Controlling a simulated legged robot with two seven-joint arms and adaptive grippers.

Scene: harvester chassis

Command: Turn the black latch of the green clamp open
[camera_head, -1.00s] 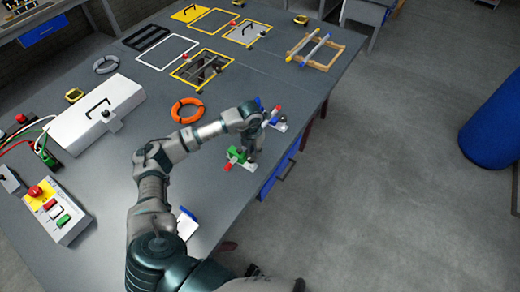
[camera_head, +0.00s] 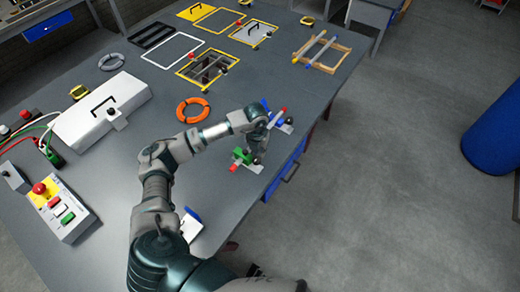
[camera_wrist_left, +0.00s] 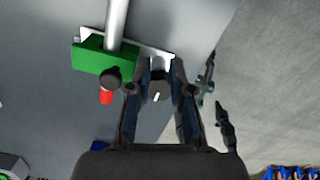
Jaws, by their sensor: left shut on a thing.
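The green clamp (camera_head: 241,156) with a red tip sits near the right edge of the grey table. In the left wrist view its green block (camera_wrist_left: 92,56) lies on a white plate, left of my fingers, with a metal bar across it. My left gripper (camera_head: 260,156) reaches down beside the clamp. In the left wrist view its two fingers (camera_wrist_left: 158,82) are closed around a dark part, which appears to be the black latch (camera_wrist_left: 158,92); the fingers partly hide it.
A blue-and-red clamp (camera_head: 277,118) stands just behind my left gripper. An orange ring (camera_head: 180,110), a white case (camera_head: 100,112) and a button box (camera_head: 62,212) are further left. The table edge and a blue drawer (camera_head: 287,170) lie close on the right.

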